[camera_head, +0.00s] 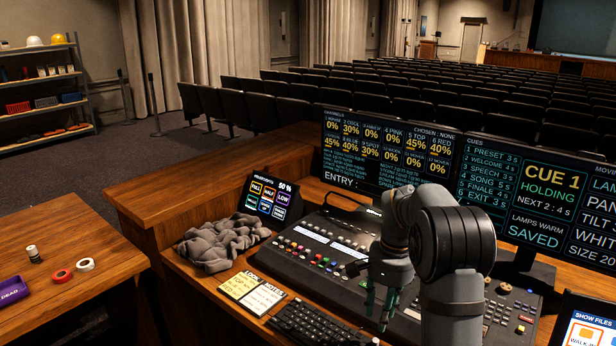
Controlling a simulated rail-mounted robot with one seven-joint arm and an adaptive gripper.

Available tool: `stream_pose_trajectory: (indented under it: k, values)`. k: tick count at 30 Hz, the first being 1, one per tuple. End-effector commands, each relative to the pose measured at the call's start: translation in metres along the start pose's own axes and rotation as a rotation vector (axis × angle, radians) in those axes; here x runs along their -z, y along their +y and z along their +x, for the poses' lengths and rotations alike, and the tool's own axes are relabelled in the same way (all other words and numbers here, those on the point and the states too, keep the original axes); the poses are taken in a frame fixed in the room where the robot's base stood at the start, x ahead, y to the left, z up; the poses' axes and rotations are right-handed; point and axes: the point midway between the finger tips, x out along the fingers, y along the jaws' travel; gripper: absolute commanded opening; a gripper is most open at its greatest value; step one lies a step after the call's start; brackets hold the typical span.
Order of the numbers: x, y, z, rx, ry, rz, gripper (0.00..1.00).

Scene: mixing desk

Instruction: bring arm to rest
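My arm rises from the bottom of the view, right of centre, and bends over the mixing console (315,245). I see no object between the fingers. Whether it touches the console, and how wide the fingers stand apart, I cannot tell. My arm hides part of the console.
A grey cloth (222,243), a small lit panel (267,197), note sheets (252,292) and a keyboard (312,325) lie around the console. Monitors (390,150) stand behind it. A side table (60,255) at left holds tape rolls (62,276) and a purple box (12,290).

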Motion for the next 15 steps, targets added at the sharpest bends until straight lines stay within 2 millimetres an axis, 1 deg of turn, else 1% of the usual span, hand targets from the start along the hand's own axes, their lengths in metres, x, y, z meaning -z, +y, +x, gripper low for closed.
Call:
stream_pose_trajectory:
  k: [1, 4, 5, 6, 15]
  values:
    - [0.001, -0.001, -0.012, 0.003, 0.006, -0.001, 0.34]
    - [0.001, -0.001, -0.034, 0.004, 0.005, 0.000, 0.34]
    - [0.000, 0.000, -0.032, 0.000, 0.000, 0.000, 0.34]
    - [-0.002, 0.001, -0.018, -0.005, -0.006, -0.002, 0.34]
    - [-0.002, 0.001, 0.048, -0.005, -0.006, -0.001, 0.34]
